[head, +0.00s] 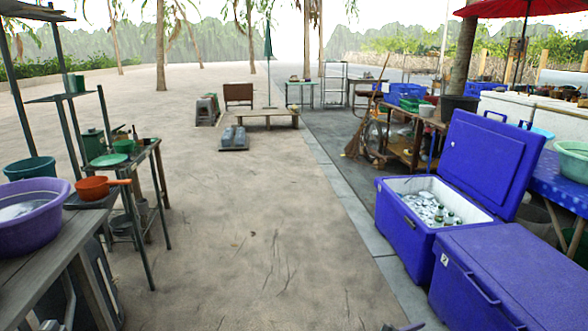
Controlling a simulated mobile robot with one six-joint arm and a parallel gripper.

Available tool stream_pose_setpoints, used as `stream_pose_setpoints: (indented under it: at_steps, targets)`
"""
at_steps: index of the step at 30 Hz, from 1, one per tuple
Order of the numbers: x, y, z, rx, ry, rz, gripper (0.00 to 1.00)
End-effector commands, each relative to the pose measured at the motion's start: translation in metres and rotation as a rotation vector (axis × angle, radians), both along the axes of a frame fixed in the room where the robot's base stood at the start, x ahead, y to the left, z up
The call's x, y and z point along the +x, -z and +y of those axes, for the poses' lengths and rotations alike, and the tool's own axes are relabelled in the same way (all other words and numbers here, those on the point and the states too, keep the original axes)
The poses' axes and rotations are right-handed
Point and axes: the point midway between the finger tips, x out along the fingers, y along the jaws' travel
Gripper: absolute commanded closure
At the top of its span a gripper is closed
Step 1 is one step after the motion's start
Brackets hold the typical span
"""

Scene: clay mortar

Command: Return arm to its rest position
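My gripper does not show clearly in the head view. A small dark shape cuts into the bottom edge, right of the middle, and it may be part of my arm. I cannot make out any fingers or anything held. No clay mortar can be told apart in this view.
Sandy ground (240,220) lies open ahead. At left stand a wooden table (50,250) with a purple basin (35,225) and a red pan (95,187). At right are an open blue cooler (408,222) with ice and bottles and a closed blue cooler (530,270). A low bench (266,115) stands farther off.

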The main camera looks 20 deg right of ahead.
Motion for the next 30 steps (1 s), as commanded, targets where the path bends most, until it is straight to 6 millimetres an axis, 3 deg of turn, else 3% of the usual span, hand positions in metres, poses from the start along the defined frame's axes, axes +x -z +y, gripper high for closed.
stream_pose_setpoints:
  at_steps: [1, 7, 14, 23, 30]
  targets:
    - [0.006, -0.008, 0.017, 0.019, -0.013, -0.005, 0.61]
    - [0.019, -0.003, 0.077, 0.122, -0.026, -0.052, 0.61]
    - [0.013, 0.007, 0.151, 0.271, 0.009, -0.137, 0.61]
    - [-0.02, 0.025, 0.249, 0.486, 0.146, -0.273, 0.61]
    - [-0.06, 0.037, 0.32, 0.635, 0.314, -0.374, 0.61]
